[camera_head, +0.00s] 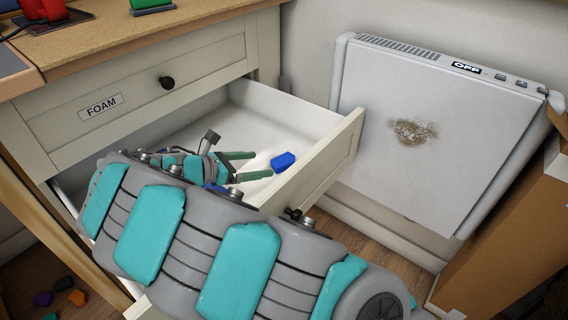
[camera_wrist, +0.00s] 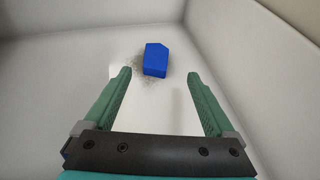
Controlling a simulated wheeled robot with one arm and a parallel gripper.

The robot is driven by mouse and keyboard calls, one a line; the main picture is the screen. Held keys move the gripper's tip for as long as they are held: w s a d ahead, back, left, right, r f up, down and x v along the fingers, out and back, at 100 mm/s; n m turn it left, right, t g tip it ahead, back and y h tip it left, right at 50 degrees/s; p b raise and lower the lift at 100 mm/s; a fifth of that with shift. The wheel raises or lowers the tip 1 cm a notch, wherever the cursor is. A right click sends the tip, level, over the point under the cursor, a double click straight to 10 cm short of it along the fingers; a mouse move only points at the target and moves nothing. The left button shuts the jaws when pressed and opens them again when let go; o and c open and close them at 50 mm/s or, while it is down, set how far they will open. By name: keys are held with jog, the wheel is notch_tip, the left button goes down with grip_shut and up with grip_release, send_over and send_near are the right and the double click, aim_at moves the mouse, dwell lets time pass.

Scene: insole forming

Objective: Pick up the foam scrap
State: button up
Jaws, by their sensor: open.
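A small blue foam scrap (camera_head: 283,161) lies in the open lower drawer (camera_head: 330,152), near its front wall. In the wrist view the blue scrap (camera_wrist: 155,60) lies on the white drawer floor, beyond my fingertips and between their lines. My gripper (camera_head: 262,165) reaches down into the drawer, just left of the scrap. In the wrist view my gripper (camera_wrist: 160,75) has its green fingers spread wide with nothing between them. Another bit of blue shows beside my wrist in the head view, mostly hidden by my arm.
The closed drawer labelled FOAM (camera_head: 130,102) sits above the open one. A white heater panel marked OFF (camera_head: 440,130) stands at the right, with a cardboard box (camera_head: 500,235) before it. Several coloured scraps (camera_head: 60,290) lie on the floor at lower left.

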aim_at(277, 163)
jog(key=shift+w+f, duration=0.1)
jog(key=shift+f, duration=0.1)
jog(key=x, duration=0.7)
jog(key=shift+w+a+f, duration=0.2)
jog(key=shift+w+f, duration=0.05)
jog(key=shift+w, duration=0.05)
jog(key=shift+c, duration=0.2)
jog(key=c, duration=1.4)
